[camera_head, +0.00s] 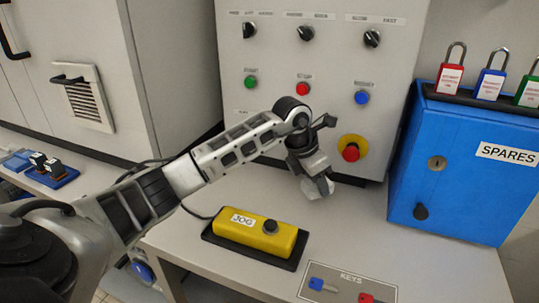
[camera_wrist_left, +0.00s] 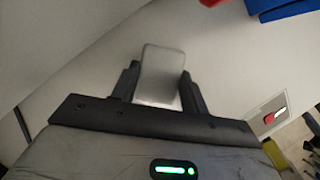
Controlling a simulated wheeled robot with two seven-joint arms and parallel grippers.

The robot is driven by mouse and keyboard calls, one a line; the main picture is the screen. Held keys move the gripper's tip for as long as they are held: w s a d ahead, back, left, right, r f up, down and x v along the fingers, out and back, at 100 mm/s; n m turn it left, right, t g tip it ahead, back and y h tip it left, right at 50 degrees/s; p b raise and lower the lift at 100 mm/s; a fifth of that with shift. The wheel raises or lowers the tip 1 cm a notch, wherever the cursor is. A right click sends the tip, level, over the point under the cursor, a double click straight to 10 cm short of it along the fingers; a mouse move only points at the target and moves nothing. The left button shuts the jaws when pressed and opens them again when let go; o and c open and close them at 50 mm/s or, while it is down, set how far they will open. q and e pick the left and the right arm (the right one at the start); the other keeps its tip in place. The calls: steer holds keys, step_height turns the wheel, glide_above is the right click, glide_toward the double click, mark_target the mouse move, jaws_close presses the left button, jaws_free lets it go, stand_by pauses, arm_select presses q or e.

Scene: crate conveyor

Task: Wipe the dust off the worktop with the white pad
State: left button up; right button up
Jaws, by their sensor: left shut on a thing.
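My left gripper (camera_head: 316,180) reaches in from the left over the grey worktop (camera_head: 358,218), in front of the control panel. In the left wrist view the left gripper (camera_wrist_left: 158,85) is shut on the white pad (camera_wrist_left: 161,72), a pale block between its two dark fingers. The pad (camera_head: 323,187) also shows in the head view at the gripper's tip, low over the worktop. I cannot tell whether it touches the surface. No dust can be made out clearly. My right gripper is in neither view.
A yellow JOG box (camera_head: 255,233) on a black base lies in front of the gripper. A blue SPARES cabinet (camera_head: 450,170) with padlocks stands at the right. The control panel (camera_head: 310,75) rises behind, with a red stop button (camera_head: 351,152). A KEYS plate (camera_head: 346,285) lies at the front.

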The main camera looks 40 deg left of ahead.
arm_select(q)
steer(key=shift+r+p, duration=0.35)
steer(key=shift+r, duration=0.35)
steer(key=shift+r+p, duration=0.55)
steer(key=shift+r, duration=0.25)
steer(key=shift+r+p, duration=0.5)
steer(key=shift+r, duration=0.15)
steer(key=shift+r+p, duration=0.3)
steer(key=shift+r, duration=0.1)
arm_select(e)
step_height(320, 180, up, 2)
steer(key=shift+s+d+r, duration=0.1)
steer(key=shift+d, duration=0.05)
